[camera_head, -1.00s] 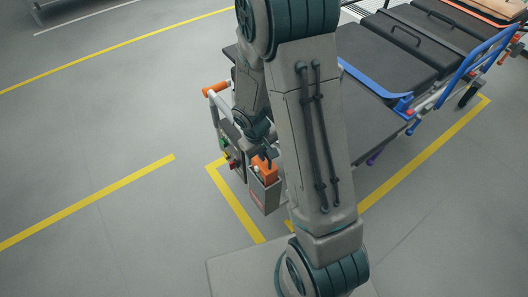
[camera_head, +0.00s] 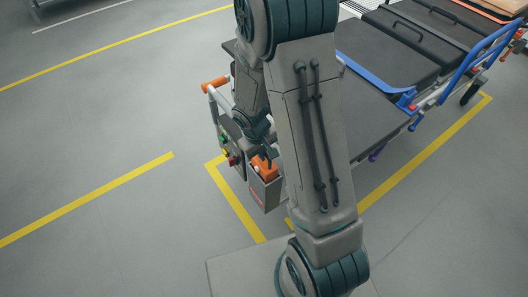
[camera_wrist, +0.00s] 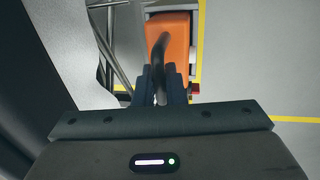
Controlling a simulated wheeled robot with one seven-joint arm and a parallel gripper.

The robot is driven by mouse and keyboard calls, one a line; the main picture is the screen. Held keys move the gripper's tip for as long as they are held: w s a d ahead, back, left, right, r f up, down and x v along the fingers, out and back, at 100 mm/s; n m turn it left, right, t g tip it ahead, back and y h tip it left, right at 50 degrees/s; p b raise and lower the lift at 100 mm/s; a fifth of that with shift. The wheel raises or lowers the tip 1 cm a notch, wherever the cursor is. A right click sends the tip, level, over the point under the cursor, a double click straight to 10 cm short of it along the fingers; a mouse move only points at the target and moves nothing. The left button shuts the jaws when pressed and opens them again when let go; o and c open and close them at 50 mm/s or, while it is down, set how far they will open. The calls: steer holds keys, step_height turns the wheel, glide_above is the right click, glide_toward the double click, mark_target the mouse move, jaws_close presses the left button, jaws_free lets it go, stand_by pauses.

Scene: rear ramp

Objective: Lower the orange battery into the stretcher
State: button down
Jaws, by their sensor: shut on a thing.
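The orange battery (camera_head: 265,168) is at the mouth of a grey open-topped holder (camera_head: 262,188) on the near end of the stretcher (camera_head: 385,128). In the wrist view the battery (camera_wrist: 178,45) shows its orange top and a dark curved handle (camera_wrist: 160,60). My gripper (camera_wrist: 163,90) is shut on that handle. In the head view my gripper is mostly hidden behind my arm. The battery's lower part is hidden by the holder's walls; I cannot tell how deep it sits.
A control panel with coloured buttons (camera_head: 230,148) and an orange-gripped handle (camera_head: 214,85) stand left of the holder. Blue side rails (camera_head: 480,48) line the stretcher. Yellow floor lines (camera_head: 235,205) surround it. The floor to the left is clear.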

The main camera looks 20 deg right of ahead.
steer(key=shift+f+b, duration=0.65)
steer(key=shift+f, duration=0.05)
steer(key=c, duration=1.4)
jaws_free()
step_height(320, 180, up, 14)
steer(key=a+p, duration=0.2)
steer(key=p, duration=0.1)
steer(key=shift+s+a+f+p, duration=0.2)
steer(key=shift+s+a+p, duration=0.1)
steer(key=shift+s+p, duration=0.1)
step_height(320, 180, up, 16)
steer(key=m+t+p, duration=0.1)
steer(key=m+p, duration=0.1)
steer(key=p, duration=0.6)
glide_above(257, 166)
steer(key=s+d, duration=0.2)
steer(key=s, duration=0.4)
steer(key=s+r+m+t+y+p, duration=0.1)
steer(key=s+r+y+p, duration=0.1)
steer(key=s+r+p, duration=0.4)
step_height(257, 166, up, 6)
steer(key=shift+s+f+m, duration=0.2)
steer(key=shift+s+m, duration=0.2)
steer(key=shift+s, duration=0.25)
